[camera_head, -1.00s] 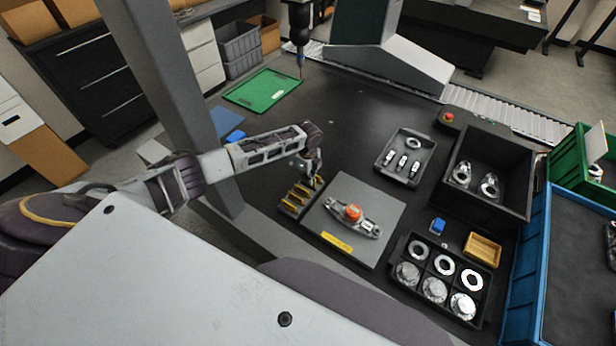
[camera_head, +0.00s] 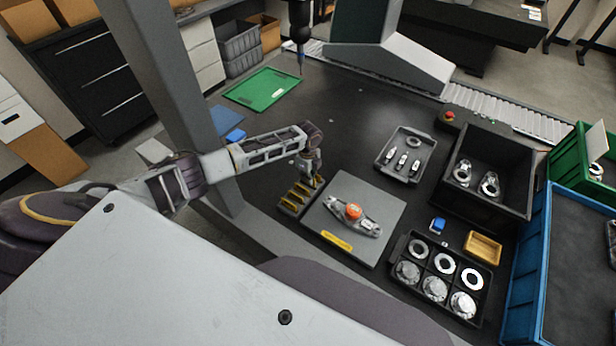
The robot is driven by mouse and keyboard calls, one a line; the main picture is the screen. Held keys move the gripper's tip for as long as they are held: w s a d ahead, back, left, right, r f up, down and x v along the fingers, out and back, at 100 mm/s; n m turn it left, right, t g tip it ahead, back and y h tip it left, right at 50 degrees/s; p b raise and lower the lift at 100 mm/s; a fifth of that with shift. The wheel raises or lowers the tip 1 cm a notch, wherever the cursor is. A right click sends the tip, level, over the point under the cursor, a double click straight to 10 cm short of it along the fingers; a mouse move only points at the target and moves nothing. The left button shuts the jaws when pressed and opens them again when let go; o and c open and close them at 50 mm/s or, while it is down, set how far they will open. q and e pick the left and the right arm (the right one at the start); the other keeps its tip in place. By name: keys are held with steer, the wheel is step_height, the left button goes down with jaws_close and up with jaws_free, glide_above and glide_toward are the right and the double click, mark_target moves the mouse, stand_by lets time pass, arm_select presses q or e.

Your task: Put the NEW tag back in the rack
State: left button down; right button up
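The rack (camera_head: 290,206) is a small dark holder with several yellow tags (camera_head: 297,196) in it, on the dark table left of the grey plate. My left gripper (camera_head: 314,180) points down at the rack's far right end. Its fingertips are small and partly hidden by the rack and tags, so I cannot tell whether they hold a tag. I cannot read which tag is the NEW one. A yellow label (camera_head: 336,241) lies on the near left edge of the grey plate (camera_head: 385,215). My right gripper is not in view.
A metal part with an orange-red cap (camera_head: 353,211) sits on the plate. To the right are a tray of rings (camera_head: 399,262), a yellow tray (camera_head: 483,248), a blue block (camera_head: 438,225) and a black bin (camera_head: 500,150). A grey column stands beside my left arm. The table's far middle is clear.

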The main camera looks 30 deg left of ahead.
arm_select(q)
steer(key=shift+f+b, duration=0.3)
steer(key=shift+f, duration=0.3)
stand_by(0.6)
steer(key=shift+f, duration=0.6)
stand_by(0.6)
steer(key=c, duration=1.6)
jaws_free()
steer(key=shift+o, duration=0.4)
steer(key=shift+o, duration=1)
steer(key=shift+r, duration=0.1)
steer(key=shift+r+p, duration=1.95)
steer(key=shift+r, duration=0.35)
